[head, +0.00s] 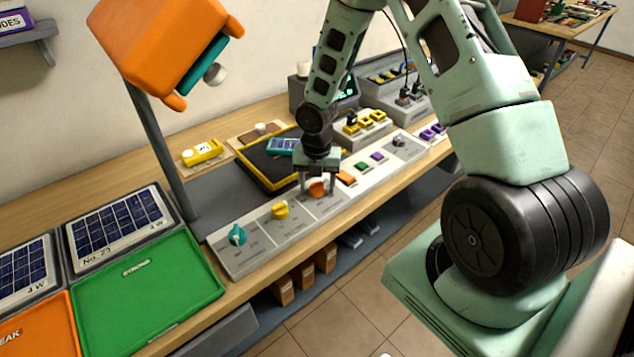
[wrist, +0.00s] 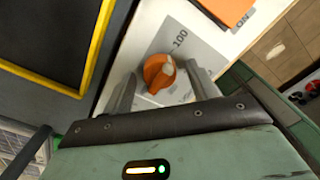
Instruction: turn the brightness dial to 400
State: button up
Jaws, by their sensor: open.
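An orange dial (head: 317,189) sits on the pale control panel (head: 262,249), and it also shows in the wrist view (wrist: 157,73). A "100" mark is printed beside it; its name is not readable here, so I cannot tell whether it is the brightness dial. My gripper (head: 318,184) is directly over it, pointing down. In the wrist view the open fingers (wrist: 161,76) are on either side of the dial, with gaps visible. I cannot tell whether either finger touches it. A yellow dial (head: 280,210) and a teal dial (head: 237,235) are left of it.
An orange button (head: 346,178), a green one (head: 362,166) and a purple one (head: 377,156) are just right of the dial. A yellow-rimmed black tray (head: 250,179) lies behind. An orange lamp head (head: 160,45) on a grey post stands left, beside a green tray (head: 150,300).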

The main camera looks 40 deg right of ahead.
jog(key=c, duration=1)
